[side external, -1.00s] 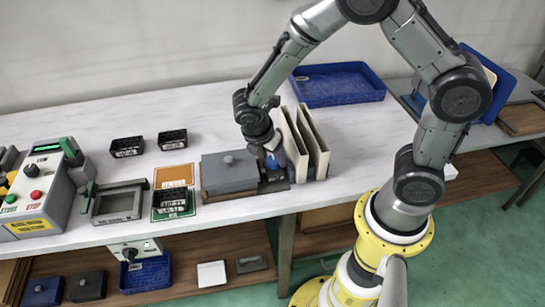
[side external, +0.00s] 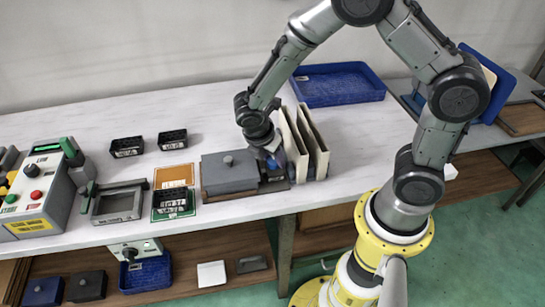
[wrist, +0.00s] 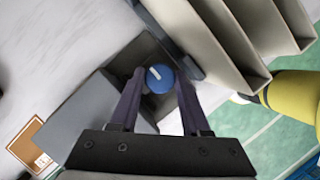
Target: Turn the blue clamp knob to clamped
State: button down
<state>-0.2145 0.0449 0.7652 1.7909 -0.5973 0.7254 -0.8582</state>
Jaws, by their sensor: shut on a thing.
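The blue clamp knob (wrist: 160,80) is round, with a short white mark on its top pointing to the upper left in the wrist view. It sits at the dark fixture (side external: 274,185) beside the grey lidded box (side external: 229,172). My gripper (wrist: 159,74) is shut on the knob, with one dark finger on each side of it. In the side view my gripper (side external: 270,157) reaches down at the fixture, and a bit of blue shows there. The knob's base is largely hidden, and I see no labels for its positions.
Upright cream panels (side external: 318,143) stand close on the right of my gripper. A blue tray (side external: 337,86) lies behind them. Black bins (side external: 127,147), a grey frame (side external: 117,203) and a control box (side external: 36,195) are on the left. The bench is clear behind the grey box.

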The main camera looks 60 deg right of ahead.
jog(key=shift+m, duration=0.3)
jog(key=m+g, duration=0.1)
jog(key=m, duration=0.2)
jog(key=shift+w+m+g, duration=0.2)
jog(key=shift+m+g, duration=0.2)
jog(key=m+g+y, duration=0.1)
jog(key=m, duration=0.3)
jog(key=shift+d+m, duration=0.1)
jog(key=shift+m, duration=0.2)
jog(key=m+y, duration=0.1)
jog(key=m, duration=0.1)
jog(key=m+g, duration=0.1)
jog(key=m, duration=0.1)
jog(key=shift+w+d+y, duration=0.1)
jog(key=shift+w+y, duration=0.05)
jog(key=shift+y, duration=0.25)
jog(key=m, duration=0.2)
jog(key=m+y, duration=0.1)
jog(key=m, duration=0.1)
jog(key=shift+d+m+g+y, duration=0.1)
jog(key=shift+m+g+y, duration=0.2)
jog(key=c, duration=0.7)
grip_release()
jog(key=shift+o, duration=0.2)
